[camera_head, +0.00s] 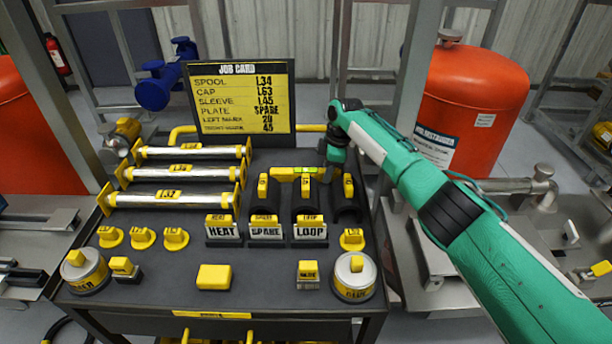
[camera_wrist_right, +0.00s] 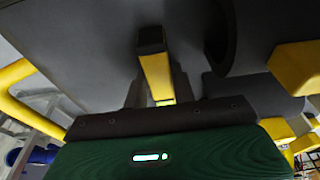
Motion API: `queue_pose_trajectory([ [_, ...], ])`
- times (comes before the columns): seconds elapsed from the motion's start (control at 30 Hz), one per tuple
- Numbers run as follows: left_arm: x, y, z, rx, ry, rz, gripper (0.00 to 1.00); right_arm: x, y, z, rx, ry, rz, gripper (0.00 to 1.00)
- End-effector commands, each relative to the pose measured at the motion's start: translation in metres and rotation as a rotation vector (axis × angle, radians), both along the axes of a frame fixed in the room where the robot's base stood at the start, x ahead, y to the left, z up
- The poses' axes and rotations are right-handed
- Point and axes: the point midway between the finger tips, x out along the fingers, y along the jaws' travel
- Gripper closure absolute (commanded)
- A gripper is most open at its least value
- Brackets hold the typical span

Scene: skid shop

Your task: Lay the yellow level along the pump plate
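The yellow level (camera_head: 290,172), a slim bar with a green vial, spans left to right behind the labelled holders on the dark cart. My right gripper (camera_head: 333,166) is at its right end, pointing down. In the right wrist view the level's dark-capped end (camera_wrist_right: 157,75) runs between my two dark fingers, which sit close against its sides. The green hand hides the rest of it there. I cannot tell whether the level is resting or raised. I cannot pick out the pump plate with certainty. My left gripper is out of view.
The cart top (camera_head: 255,285) holds three long spools (camera_head: 175,172) at left, HEAT, SPARE and LOOP holders (camera_head: 265,230) in the middle, and caps and tins in front. A job card (camera_head: 238,95) stands behind. A red tank (camera_head: 470,105) and metal skid stand at right.

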Motion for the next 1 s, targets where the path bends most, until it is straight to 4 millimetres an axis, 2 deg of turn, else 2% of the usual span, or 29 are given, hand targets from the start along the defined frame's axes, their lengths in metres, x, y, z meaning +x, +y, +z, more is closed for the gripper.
queue_pose_trajectory([
  [0.03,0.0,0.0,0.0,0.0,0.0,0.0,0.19,0.0,0.0,0.0,0.0,0.0,0.0,0.84],
  [0.1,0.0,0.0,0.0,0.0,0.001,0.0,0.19,0.0,0.0,0.0,0.0,0.0,0.0,0.97],
  [0.37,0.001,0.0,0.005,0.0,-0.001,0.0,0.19,0.0,0.0,0.006,0.001,-0.001,0.001,0.97],
  [1.0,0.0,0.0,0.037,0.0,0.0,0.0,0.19,0.0,0.001,0.045,0.001,0.0,0.001,0.97],
])
